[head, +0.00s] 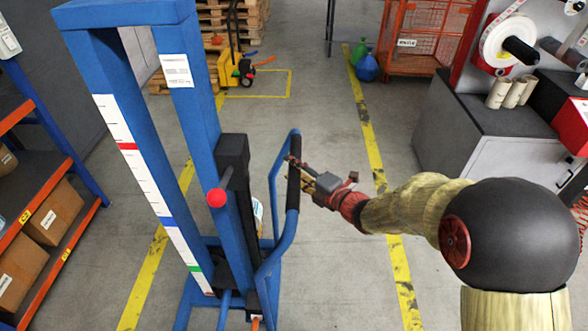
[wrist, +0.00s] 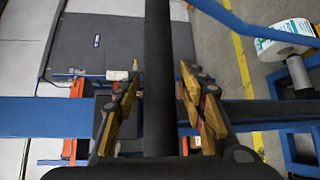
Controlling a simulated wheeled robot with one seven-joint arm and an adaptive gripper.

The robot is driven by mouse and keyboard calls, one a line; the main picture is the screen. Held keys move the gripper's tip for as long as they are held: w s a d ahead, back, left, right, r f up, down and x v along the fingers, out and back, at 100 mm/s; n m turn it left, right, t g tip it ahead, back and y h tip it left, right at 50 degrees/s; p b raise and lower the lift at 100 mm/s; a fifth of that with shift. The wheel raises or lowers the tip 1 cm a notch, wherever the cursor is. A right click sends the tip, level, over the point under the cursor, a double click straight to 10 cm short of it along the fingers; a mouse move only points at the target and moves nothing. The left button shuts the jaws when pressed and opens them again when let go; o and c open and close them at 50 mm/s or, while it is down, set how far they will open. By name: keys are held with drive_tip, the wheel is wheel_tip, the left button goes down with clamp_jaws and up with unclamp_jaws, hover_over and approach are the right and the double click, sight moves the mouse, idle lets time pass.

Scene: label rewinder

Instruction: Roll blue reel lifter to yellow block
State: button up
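The blue reel lifter (head: 195,110) stands upright at the left of the head view, with a white scale strip on its mast and a red knob. Its looped blue handle has a black grip (head: 294,185). My gripper (head: 299,167) is at the upper part of this grip. In the wrist view the black grip (wrist: 158,80) runs between the two fingers of my gripper (wrist: 160,75), which are open around it with a gap on each side. A yellow thing (head: 225,69) at the back, partly hidden by the lifter, may be the yellow block.
A yellow floor outline (head: 290,84) lies at the back, near a small wheeled item (head: 246,72) and pallets (head: 215,42). An orange shelf (head: 78,225) stands left. A grey cabinet (head: 455,150) and orange cage (head: 418,60) stand right. The floor between the yellow lines is largely clear.

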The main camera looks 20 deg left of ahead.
drive_tip(key=shift+c, duration=1.3)
drive_tip(key=c, duration=0.7)
clamp_jaws()
